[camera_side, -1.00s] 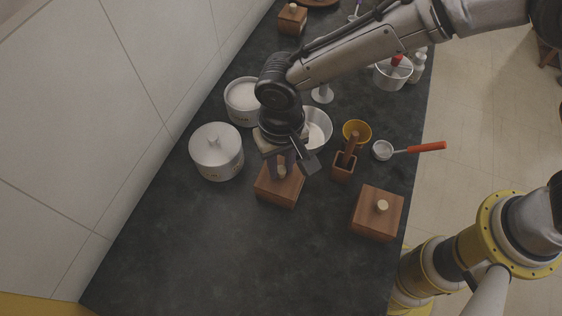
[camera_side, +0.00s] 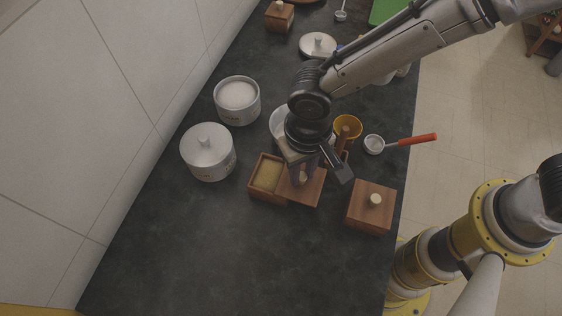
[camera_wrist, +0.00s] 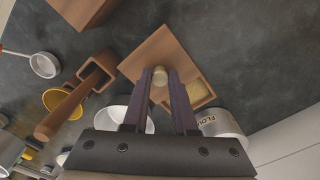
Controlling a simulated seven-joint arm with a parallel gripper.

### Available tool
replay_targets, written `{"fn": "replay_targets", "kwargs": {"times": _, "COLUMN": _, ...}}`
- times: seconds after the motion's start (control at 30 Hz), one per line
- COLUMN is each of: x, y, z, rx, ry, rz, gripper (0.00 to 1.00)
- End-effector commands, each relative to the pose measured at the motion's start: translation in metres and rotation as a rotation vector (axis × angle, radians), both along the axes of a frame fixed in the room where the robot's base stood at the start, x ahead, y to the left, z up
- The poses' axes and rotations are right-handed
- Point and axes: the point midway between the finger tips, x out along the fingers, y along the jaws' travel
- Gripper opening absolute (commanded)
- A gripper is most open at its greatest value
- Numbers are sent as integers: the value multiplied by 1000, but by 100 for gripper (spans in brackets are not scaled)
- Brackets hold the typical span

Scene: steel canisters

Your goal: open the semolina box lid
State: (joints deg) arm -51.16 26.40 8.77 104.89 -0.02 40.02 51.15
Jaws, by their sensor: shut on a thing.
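The wooden semolina box (camera_side: 262,193) stands on the dark counter with its left part uncovered, and yellowish grain shows inside. Its square wooden lid (camera_side: 310,192) is shifted to the right and covers only part of the opening or overhangs it. My gripper (camera_side: 302,176) is shut on the lid's round knob, pointing down. In the wrist view the knob (camera_wrist: 159,75) sits between the two fingers, the lid (camera_wrist: 146,52) extends to the upper left, and the uncovered grain corner of the box (camera_wrist: 207,99) shows at lower right. Whether the lid touches the rim is hard to tell.
A closed white canister (camera_side: 208,157) and an open one (camera_side: 237,105) stand left. Another lidded wooden box (camera_side: 367,210) is right, close to the lid. The counter's front is clear.

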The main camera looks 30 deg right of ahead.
Motion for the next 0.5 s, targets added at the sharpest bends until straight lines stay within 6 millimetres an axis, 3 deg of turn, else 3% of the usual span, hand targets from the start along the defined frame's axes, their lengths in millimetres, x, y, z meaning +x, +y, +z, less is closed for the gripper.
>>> {"fn": "replay_targets", "kwargs": {"times": 0.13, "x": -12, "y": -12, "z": 2, "rx": 2, "ry": -2, "rz": 1, "gripper": 0}}
{"fn": "replay_targets", "kwargs": {"times": 0.47, "x": -15, "y": -15, "z": 1, "rx": -2, "ry": 2, "rz": 0, "gripper": 0}}
{"fn": "replay_targets", "kwargs": {"times": 0.5, "x": -15, "y": -15, "z": 1, "rx": -2, "ry": 2, "rz": 0, "gripper": 27}}
